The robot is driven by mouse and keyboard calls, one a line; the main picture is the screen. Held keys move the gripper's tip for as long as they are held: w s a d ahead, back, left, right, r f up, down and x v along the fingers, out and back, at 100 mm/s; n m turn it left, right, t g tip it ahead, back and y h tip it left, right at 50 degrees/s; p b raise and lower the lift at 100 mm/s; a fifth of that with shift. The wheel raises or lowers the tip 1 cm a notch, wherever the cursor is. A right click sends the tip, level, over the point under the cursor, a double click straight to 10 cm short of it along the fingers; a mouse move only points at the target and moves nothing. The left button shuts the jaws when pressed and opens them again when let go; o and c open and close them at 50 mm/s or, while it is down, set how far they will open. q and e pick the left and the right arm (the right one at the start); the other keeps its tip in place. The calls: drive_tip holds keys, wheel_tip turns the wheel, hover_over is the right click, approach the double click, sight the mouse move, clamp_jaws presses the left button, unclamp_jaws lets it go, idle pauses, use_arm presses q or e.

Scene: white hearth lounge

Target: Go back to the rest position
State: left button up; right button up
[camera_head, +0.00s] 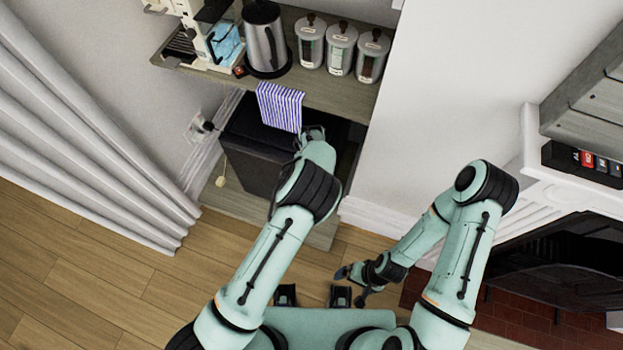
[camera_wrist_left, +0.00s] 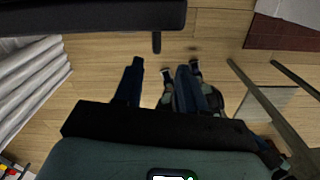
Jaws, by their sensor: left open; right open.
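My left arm reaches up the middle of the head view, and its wrist end is beside the blue-and-white striped cloth (camera_head: 280,107) hanging over the shelf edge. The left gripper is mostly hidden there by its own arm.
A wooden shelf (camera_head: 330,93) holds a kettle (camera_head: 265,40), several lidded jars (camera_head: 341,48) and a coffee machine. A dark box (camera_head: 250,160) stands under it. A white curtain (camera_head: 90,130) is left, and a fireplace (camera_head: 560,255) is right. Wood floor (camera_head: 100,270) lies clear at lower left.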

use_arm(q)
drive_tip(key=shift+r, duration=0.95)
drive_tip(key=s+a+f+m+g, duration=0.2)
drive_tip(key=s+a+f+m, duration=0.8)
drive_tip(key=s+a+f, duration=0.45)
drive_tip(key=s+d+r+m+h, duration=0.1)
drive_tip(key=s+r+m, duration=0.1)
drive_tip(key=s+m, duration=0.6)
drive_tip(key=s+d+r+m+t+h, duration=0.1)
drive_tip(key=s+d+r+m+h, duration=0.1)
drive_tip(key=s+m, duration=0.6)
drive_tip(key=shift+s+d+r+h, duration=0.2)
drive_tip(key=shift+s+r+h, duration=0.1)
drive_tip(key=shift+s+r, duration=0.7)
drive_tip(key=shift+s+f, duration=0.15)
drive_tip(key=shift+f, duration=0.05)
